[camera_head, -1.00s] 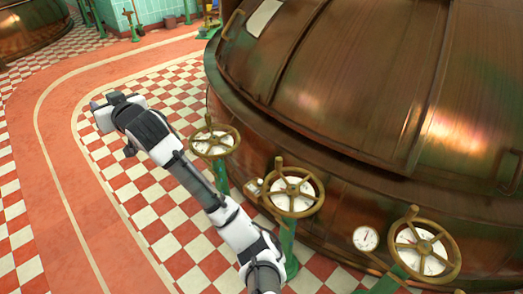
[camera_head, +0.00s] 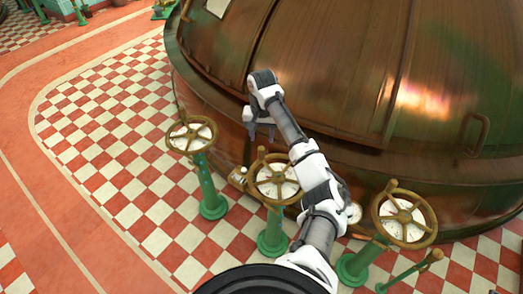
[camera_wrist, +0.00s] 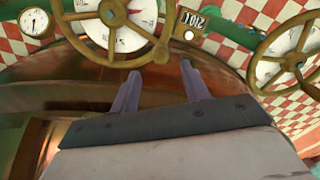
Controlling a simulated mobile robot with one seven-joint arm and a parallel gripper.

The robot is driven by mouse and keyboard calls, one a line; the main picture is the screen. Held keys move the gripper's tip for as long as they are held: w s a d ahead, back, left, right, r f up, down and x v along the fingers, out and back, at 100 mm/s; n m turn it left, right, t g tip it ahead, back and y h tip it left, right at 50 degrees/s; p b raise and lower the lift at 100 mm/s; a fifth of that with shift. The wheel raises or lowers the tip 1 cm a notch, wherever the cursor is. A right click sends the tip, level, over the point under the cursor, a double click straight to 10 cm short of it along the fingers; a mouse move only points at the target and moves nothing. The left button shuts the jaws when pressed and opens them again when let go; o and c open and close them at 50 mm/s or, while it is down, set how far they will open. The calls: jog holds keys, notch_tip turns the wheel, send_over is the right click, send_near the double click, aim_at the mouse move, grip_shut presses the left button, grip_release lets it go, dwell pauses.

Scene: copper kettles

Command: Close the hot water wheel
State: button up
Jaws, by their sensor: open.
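Three brass hand wheels on green posts stand in front of the copper kettle in the head view: left wheel (camera_head: 192,136), middle wheel (camera_head: 277,180) and right wheel (camera_head: 404,217). Each has a white dial behind its spokes. I cannot tell for certain which is the hot water wheel. My gripper (camera_head: 262,134) is open and empty, just above and behind the middle wheel. In the wrist view, my fingers (camera_wrist: 160,72) point toward the middle wheel's rim (camera_wrist: 118,14), apparently apart from it. A small plate (camera_wrist: 190,18) with upside-down lettering sits beside that wheel.
The copper kettle (camera_head: 330,75) rises close behind the wheels and gripper. A round gauge (camera_wrist: 35,22) is near the middle wheel. A brass lever on a green post (camera_head: 425,262) stands at the lower right. The checkered floor (camera_head: 110,130) at left is clear.

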aim_at(261, 148)
notch_tip(261, 148, down, 9)
jog(key=shift+a+f+p, duration=0.1)
jog(key=shift+p, duration=0.45)
grip_shut()
